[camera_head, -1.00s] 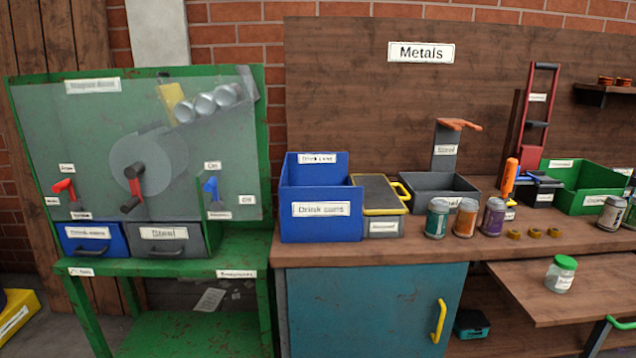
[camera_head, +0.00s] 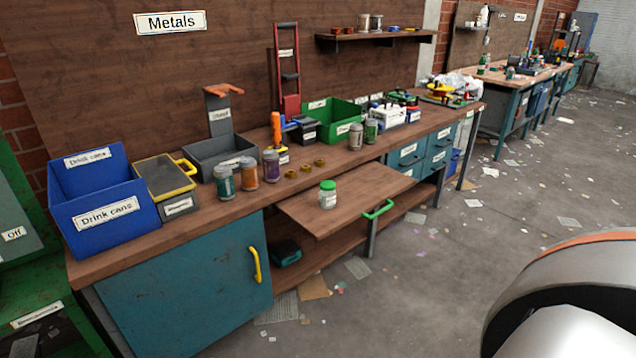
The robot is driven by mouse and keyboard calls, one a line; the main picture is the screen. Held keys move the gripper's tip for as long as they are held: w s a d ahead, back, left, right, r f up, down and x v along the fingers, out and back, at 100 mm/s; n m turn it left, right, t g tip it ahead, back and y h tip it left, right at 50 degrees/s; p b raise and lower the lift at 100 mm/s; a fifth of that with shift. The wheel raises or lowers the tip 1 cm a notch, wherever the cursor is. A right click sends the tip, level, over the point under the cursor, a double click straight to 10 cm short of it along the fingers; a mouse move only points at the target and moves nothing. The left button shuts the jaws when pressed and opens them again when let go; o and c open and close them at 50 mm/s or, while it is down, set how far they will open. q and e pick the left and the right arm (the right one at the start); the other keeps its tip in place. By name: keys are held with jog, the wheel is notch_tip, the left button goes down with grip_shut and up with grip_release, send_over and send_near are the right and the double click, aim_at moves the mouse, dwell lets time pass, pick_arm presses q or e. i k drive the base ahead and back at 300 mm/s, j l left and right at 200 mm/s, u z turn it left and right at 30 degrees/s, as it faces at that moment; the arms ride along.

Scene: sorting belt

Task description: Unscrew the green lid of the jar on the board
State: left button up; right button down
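A clear jar (camera_head: 327,200) with a green lid (camera_head: 327,185) stands upright on the brown pull-out board (camera_head: 355,192) at the front of the workbench. The lid sits on the jar's top. The jar carries a small white label. The board has a green handle (camera_head: 378,209) at its front edge. Neither of my grippers shows in the head view. Part of my own arm fills the lower right corner.
The bench holds a blue "Drink cans" bin (camera_head: 103,205), a yellow-rimmed box (camera_head: 163,190), several cans near the front edge and a green crate (camera_head: 333,117). A cabinet with a yellow handle (camera_head: 255,265) stands below. The littered floor (camera_head: 450,240) at the right is open.

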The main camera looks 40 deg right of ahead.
aim_at(327, 200)
jog(key=z, duration=1.2)
jog(key=u, duration=0.35)
jog(key=l+u, duration=0.45)
jog(key=i+l+u, duration=0.1)
jog(key=l+u, duration=0.2)
jog(key=u, duration=0.15)
jog(key=l+u, duration=0.2)
jog(key=l, duration=0.25)
jog(key=k+l+u, duration=0.25)
jog(key=l, duration=0.6)
jog(key=k+l+u, duration=0.1)
jog(key=l, duration=0.3)
jog(key=k+l, duration=0.15)
jog(key=l, duration=0.2)
jog(key=l+u, duration=0.1)
jog(key=l, duration=0.3)
jog(key=k+l, duration=0.15)
jog(key=l, duration=0.2)
jog(key=l+u, duration=0.05)
